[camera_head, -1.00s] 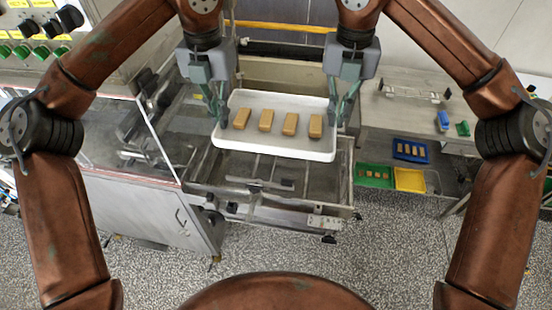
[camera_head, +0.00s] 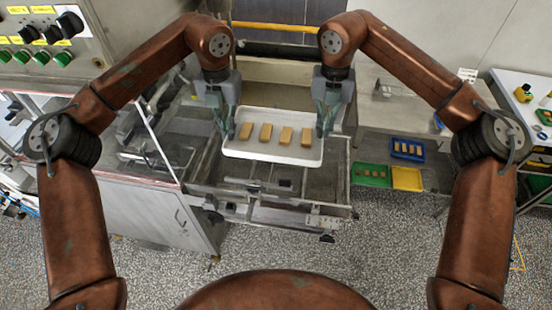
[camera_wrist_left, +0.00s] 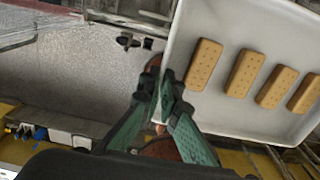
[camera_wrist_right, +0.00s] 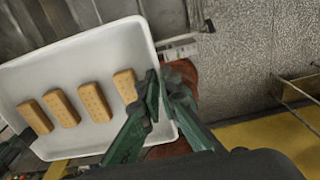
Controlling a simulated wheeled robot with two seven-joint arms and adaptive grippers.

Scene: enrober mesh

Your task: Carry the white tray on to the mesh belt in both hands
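The white tray (camera_head: 262,153) is level or nearly so, with several tan biscuits (camera_head: 265,132) in a row on it. My left gripper (camera_head: 229,131) is shut on its left rim, and my right gripper (camera_head: 321,128) is shut on its right rim. The left wrist view shows the left fingers (camera_wrist_left: 160,100) at the tray edge (camera_wrist_left: 215,108). The right wrist view shows the right fingers (camera_wrist_right: 163,92) at the opposite edge (camera_wrist_right: 95,137). The mesh belt (camera_head: 258,174) lies under the tray, partly hidden by it. I cannot tell whether they touch.
A control cabinet (camera_head: 45,62) and clear panel (camera_head: 110,135) stand left of the machine. Blue (camera_head: 408,157), green (camera_head: 385,180) and yellow (camera_head: 407,180) trays sit low at the right. A side table (camera_head: 385,115) is beside the machine. Speckled floor (camera_head: 390,240) is open in front.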

